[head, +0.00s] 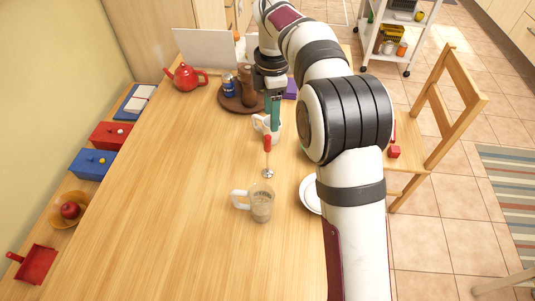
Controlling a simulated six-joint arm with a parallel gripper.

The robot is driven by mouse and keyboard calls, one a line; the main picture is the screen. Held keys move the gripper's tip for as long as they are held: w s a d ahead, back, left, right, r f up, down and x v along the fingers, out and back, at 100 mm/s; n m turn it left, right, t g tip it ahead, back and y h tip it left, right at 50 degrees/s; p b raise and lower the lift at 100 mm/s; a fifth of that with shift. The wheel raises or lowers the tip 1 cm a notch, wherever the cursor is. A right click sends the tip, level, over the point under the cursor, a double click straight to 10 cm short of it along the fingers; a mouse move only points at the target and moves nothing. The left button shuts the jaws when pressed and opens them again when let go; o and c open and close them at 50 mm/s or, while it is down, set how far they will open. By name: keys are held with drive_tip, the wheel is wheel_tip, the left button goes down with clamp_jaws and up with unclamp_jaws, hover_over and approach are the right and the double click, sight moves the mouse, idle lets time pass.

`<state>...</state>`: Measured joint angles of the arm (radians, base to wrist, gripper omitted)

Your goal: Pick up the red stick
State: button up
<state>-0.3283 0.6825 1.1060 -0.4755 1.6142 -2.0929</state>
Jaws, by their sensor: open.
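A red stick (267,144), a red handle with a thin metal shaft and small round end, shows near the middle of the table, behind a glass mug (262,206). My gripper (273,127), with teal fingers, points down just behind the red handle. It is open. I cannot tell whether the fingers touch the handle. A white cup (259,125) is beside the fingers, partly hidden by them.
A white plate (308,196) is partly hidden by my arm. A round brown tray (232,102) holds a can and brown items. A red teapot (184,77) stands at the back left. The table's left and front are clear. A wooden chair (437,125) stands at right.

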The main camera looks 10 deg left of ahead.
sight(268, 149)
drive_tip(key=f, duration=1.3)
drive_tip(key=shift+s+a, duration=0.2)
drive_tip(key=shift+a, duration=0.2)
clamp_jaws()
